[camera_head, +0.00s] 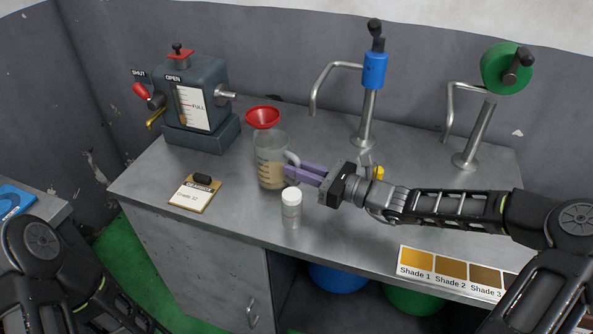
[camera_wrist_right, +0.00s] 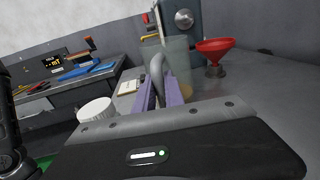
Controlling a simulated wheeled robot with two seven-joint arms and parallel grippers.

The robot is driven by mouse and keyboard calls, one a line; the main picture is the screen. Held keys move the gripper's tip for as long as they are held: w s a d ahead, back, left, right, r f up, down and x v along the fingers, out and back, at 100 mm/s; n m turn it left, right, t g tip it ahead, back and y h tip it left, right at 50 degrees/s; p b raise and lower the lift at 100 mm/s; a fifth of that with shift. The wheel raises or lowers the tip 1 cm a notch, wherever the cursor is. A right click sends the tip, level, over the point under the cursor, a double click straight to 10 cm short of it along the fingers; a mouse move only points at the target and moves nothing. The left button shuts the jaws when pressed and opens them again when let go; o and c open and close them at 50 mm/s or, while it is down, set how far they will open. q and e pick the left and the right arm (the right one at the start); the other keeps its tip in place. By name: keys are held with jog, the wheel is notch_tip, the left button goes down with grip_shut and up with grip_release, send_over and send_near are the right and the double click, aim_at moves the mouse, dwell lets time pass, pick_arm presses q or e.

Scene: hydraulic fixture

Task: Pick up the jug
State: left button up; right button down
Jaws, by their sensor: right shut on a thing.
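The jug (camera_head: 270,160) is clear with a grey handle and holds some tan liquid. It stands upright at the middle of the steel bench. My right gripper (camera_head: 291,172) comes in from the right, its purple fingers at the jug's handle side. In the right wrist view the jug (camera_wrist_right: 177,62) is straight ahead, and its handle (camera_wrist_right: 157,75) lies between the fingers, which are shut on it. Whether the jug's base touches the bench is hard to tell. My left arm shows at the lower left, but its gripper is out of view.
A white-capped bottle (camera_head: 291,208) stands close in front of the jug and gripper. A red funnel (camera_head: 262,117) is behind the jug. A clipboard (camera_head: 197,193) lies left. A blue-topped tap (camera_head: 374,70) and green-wheeled tap (camera_head: 506,68) stand behind. Shade cards (camera_head: 450,272) are at the front edge.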

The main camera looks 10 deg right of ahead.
jog(key=shift+r, duration=4.45)
jog(key=shift+p, duration=0.3)
